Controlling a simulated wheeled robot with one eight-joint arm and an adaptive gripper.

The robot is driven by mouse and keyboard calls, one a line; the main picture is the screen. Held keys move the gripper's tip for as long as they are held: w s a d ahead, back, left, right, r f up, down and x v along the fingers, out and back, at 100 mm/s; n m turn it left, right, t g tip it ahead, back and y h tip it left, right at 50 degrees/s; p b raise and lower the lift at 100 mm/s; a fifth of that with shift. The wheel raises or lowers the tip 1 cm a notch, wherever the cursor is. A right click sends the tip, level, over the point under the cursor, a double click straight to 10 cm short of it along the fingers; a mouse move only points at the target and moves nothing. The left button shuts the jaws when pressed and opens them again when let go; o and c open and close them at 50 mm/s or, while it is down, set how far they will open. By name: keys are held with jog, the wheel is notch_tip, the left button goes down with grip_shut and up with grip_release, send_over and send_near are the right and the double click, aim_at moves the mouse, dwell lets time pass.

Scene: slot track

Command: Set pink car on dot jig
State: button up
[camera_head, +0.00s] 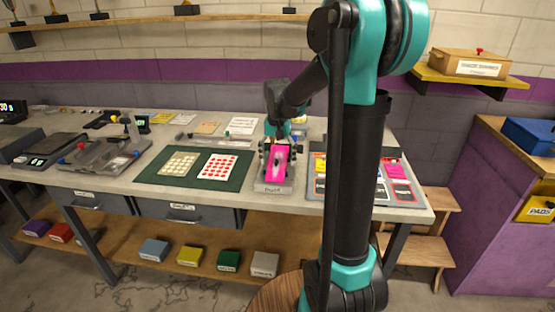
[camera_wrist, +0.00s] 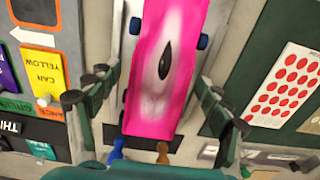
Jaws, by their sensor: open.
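The pink car (camera_head: 279,161) has a white patch and a dark slot on top and blue wheels. It sits on a grey block (camera_head: 273,187) with a small label on its front, which is hard to read. In the wrist view the car (camera_wrist: 165,60) fills the middle, long side running up the picture. My gripper (camera_head: 276,147) is over the car with its fingers apart. In the wrist view its open fingers (camera_wrist: 158,88) stand on either side of the car, with gaps showing. I cannot tell for sure which fixture is the dot jig.
A green mat (camera_head: 197,185) left of the block bears a red-dot sheet (camera_head: 217,166) and a pale dotted sheet (camera_head: 178,164). Right of it is a board of coloured cards (camera_head: 403,193), partly hidden by my arm. A grey fixture (camera_head: 106,156) stands at the bench's left.

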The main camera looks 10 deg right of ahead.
aim_at(278, 158)
notch_tip(278, 158, up, 13)
dwell(0.5)
dwell(1.1)
